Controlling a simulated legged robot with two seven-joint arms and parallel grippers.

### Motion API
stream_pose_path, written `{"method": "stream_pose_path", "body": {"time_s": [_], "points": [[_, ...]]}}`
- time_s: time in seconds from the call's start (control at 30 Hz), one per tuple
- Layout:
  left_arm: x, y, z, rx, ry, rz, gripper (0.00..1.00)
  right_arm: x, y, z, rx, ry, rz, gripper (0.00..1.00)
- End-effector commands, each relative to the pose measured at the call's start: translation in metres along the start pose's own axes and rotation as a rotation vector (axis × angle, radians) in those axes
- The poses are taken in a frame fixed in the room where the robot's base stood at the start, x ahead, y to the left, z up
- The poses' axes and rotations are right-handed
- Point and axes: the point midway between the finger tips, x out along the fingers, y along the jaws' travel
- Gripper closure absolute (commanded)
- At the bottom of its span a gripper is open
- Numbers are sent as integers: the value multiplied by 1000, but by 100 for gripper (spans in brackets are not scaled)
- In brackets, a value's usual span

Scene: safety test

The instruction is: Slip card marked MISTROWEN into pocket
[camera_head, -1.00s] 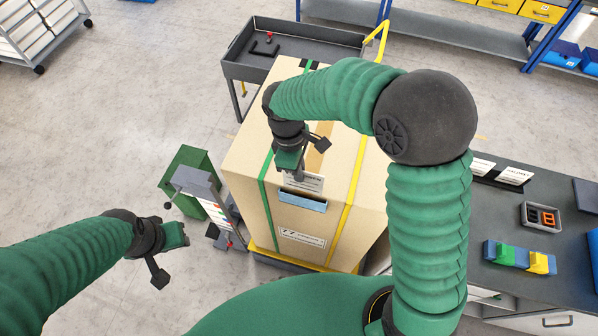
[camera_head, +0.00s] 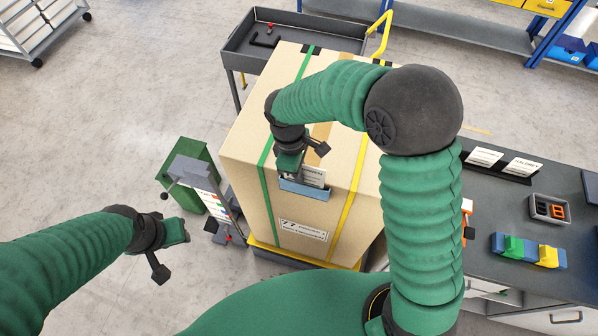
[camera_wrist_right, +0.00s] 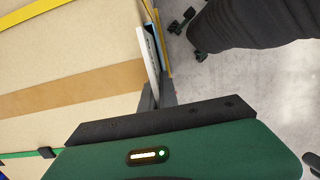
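A white card (camera_head: 313,176) with dark print, too small to read fully, stands at the blue pocket (camera_head: 303,191) on the front of a tall cardboard box (camera_head: 240,150). Its lower part is hidden behind the pocket's front wall. My right gripper (camera_head: 292,172) is shut on the card from above, near its left end. The right wrist view shows the card (camera_wrist_right: 149,58) edge-on between the fingers (camera_wrist_right: 157,97), beside the pocket's blue edge (camera_wrist_right: 158,33). My left gripper (camera_head: 180,232) hangs left of the box, away from it; its fingers are unclear.
Two more white cards stand in a black holder (camera_head: 512,175) on the dark bench at right, with a small tray (camera_head: 549,209) and coloured blocks. A green bin (camera_head: 190,165) and a grey label stand (camera_head: 192,172) are left of the box. A grey cart (camera_head: 240,47) stands behind.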

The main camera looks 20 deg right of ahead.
Motion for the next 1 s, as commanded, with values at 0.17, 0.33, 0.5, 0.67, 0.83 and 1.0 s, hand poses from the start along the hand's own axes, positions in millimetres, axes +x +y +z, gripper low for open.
{"method": "stream_pose_path", "body": {"time_s": [0.17, 0.33, 0.5, 0.67, 0.83, 1.0], "points": [[0, 0, 0, 0, 0, 0, 64, 2, -2, 2, 0, -7, -7, 100], [0, 0, 0, 0, 0, 0, 64, 2, -2, 2, 0, -7, -7, 100], [-2, 0, 0, 0, 0, 0, 64, 2, -2, 3, 0, -7, -7, 100], [-4, 0, -1, 0, 0, 0, 64, 3, -1, 4, 0, -8, -7, 100], [-3, 0, -1, 0, 0, 0, 64, 3, -1, 4, 0, -8, -7, 100], [-6, 0, -1, 0, 0, 0, 64, 2, -1, 5, 0, -9, -8, 100]]}}
